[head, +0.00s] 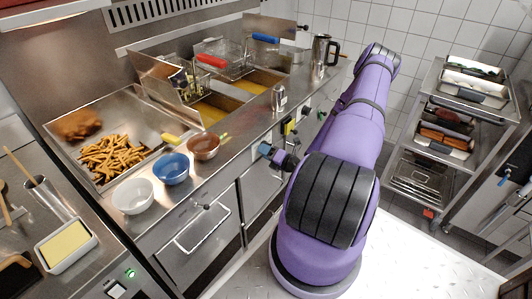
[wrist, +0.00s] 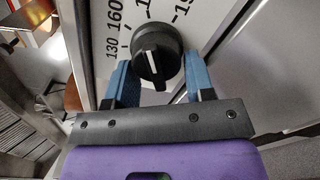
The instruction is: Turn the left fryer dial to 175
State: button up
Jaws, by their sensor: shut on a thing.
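The fryer dial (wrist: 155,58) is a round black knob with a raised grip and a white pointer line, on a white scale plate (wrist: 105,25). The scale reads 130 at left, 160 at upper left and a partly cut-off number at upper right. The pointer slants up and slightly left; its exact reading cannot be told. My gripper (wrist: 160,88) has its two blue fingers on either side of the knob, shut on it. In the head view my gripper (head: 277,154) is at the fryer front, where the dial is hidden.
Above the front are two oil wells (head: 205,112) with a red-handled basket (head: 211,61) and a blue-handled one (head: 265,38). A trolley (head: 440,130) stands at right.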

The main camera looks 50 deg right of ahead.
jog(key=o, duration=0.9)
jog(key=s, duration=0.7)
jog(key=s+d, duration=0.1)
jog(key=s, duration=0.3)
jog(key=shift+w, duration=0.1)
